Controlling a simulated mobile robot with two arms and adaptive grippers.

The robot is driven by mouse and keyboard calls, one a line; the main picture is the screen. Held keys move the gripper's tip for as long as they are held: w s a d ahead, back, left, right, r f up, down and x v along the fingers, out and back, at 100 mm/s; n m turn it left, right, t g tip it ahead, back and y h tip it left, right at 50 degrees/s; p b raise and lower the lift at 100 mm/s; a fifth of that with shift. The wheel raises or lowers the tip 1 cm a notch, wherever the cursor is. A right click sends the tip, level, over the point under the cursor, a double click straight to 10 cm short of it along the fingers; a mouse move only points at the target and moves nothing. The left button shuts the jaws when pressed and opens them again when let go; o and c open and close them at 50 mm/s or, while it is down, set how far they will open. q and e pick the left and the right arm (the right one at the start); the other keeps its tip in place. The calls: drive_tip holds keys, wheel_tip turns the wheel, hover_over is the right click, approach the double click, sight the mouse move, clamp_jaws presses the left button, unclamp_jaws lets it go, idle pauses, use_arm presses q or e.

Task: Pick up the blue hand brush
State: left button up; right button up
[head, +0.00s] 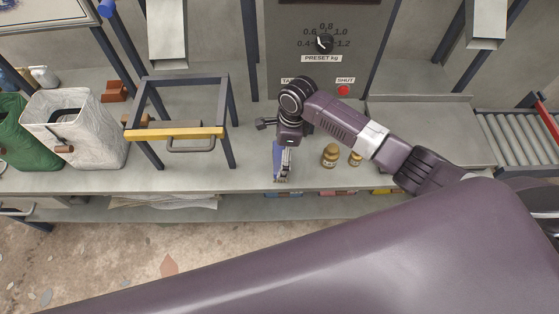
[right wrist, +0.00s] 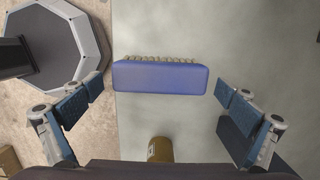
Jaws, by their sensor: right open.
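The blue hand brush (right wrist: 160,78) lies across the front of the grey bench in the right wrist view, with a row of pale bristles along its far side. My right gripper (right wrist: 160,108) is open and empty, its two fingers wide apart on either side of the brush's length. The brush is ahead of the fingers, not between the pads. In the head view a blue strip of the brush (head: 277,160) shows beside my right gripper (head: 285,172), which hides part of it. My left gripper is not in view.
A dark frame with a yellow bar (head: 174,133) stands left. A control panel (head: 325,75) rises behind. The bench's front edge is close to the brush.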

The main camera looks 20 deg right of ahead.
wheel_tip(320, 180, down, 2)
drive_tip(key=shift+a, duration=0.1)
drive_tip(key=c, duration=1)
drive_tip(key=shift+r, duration=0.1)
drive_tip(key=shift+w+r, duration=0.1)
drive_tip(key=shift+r, duration=0.35)
wheel_tip(320, 180, up, 2)
drive_tip(key=shift+a+r, duration=0.1)
drive_tip(key=shift+r, duration=0.15)
drive_tip(key=s+a, duration=0.2)
drive_tip(key=s, duration=0.6)
drive_tip(key=s+a, duration=0.3)
drive_tip(key=s, duration=0.6)
drive_tip(key=shift+s, duration=0.2)
